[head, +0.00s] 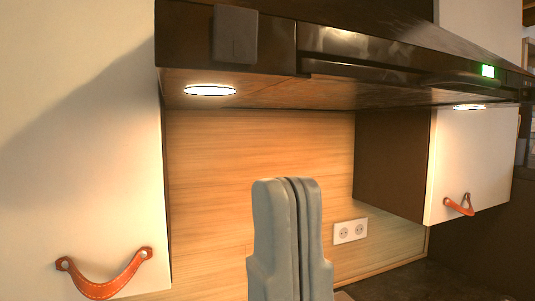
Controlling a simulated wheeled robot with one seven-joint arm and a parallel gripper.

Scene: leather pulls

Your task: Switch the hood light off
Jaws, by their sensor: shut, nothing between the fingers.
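The dark range hood (370,50) spans the top of the head view. Two round lights on its underside are lit, one at the left (210,90) and one at the right (469,107). A dark square switch plate (235,34) sits on the hood's front at the left.
A white cabinet door (75,140) with a leather pull (104,277) fills the left. Another white cabinet (475,160) with a leather pull (459,206) hangs at the right. A double wall socket (350,231) is on the wooden backsplash (220,200). A dark countertop (420,283) lies at lower right.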

